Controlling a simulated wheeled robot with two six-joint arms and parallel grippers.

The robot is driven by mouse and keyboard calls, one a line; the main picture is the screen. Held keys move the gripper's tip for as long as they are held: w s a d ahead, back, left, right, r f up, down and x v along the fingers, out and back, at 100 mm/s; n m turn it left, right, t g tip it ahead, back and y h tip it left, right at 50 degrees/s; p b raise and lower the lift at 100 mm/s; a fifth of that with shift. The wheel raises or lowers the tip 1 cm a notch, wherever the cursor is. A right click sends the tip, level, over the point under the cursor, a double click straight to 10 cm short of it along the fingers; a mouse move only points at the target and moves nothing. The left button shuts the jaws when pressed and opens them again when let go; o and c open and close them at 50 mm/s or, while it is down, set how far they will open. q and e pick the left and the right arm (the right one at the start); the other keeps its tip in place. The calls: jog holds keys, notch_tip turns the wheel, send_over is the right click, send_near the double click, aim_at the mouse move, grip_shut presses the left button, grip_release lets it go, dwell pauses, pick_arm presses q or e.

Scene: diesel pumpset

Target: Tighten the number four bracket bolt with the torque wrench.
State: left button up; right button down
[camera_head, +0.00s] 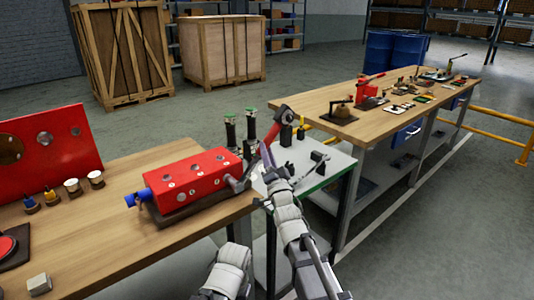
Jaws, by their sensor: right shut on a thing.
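The red pumpset block (190,182) lies on a dark base on the near wooden table, with round fittings on its top and side and a blue cylinder at its left end. A dark grey bracket-like part (236,184) is at its right end. My right gripper (268,172) is just right of that part, at the small green-edged table, shut on a slim bluish tool (266,154). I cannot tell for sure whether this is the torque wrench. The number four bolt cannot be singled out. My left arm shows only at the bottom; its gripper is not visible.
A red panel (50,143) and several small pots stand at left. A long workbench (385,125) with parts is at right. Crates stand behind.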

jog(key=shift+w+a, duration=0.3)
jog(key=shift+w, duration=0.15)
dwell(0.3)
dwell(0.3)
jog(key=w+d+f+m+g+h+b, duration=0.1)
jog(key=w+d+f+m+g+h, duration=0.1)
jog(key=f+m, duration=0.5)
jog(key=shift+d+g+h, duration=0.3)
jog(key=shift+d+h, duration=0.25)
jog(key=shift+h, duration=0.05)
dwell(1.1)
jog(key=shift+w+d+f+m, duration=0.1)
jog(key=shift+f+m, duration=0.05)
jog(key=shift+m, duration=0.25)
jog(key=shift+f+m+g+b, duration=0.35)
jog(key=shift+f+m+g, duration=0.5)
jog(key=shift+f, duration=0.6)
dwell(0.9)
jog(key=shift+d+r, duration=0.1)
jog(key=shift+r, duration=0.05)
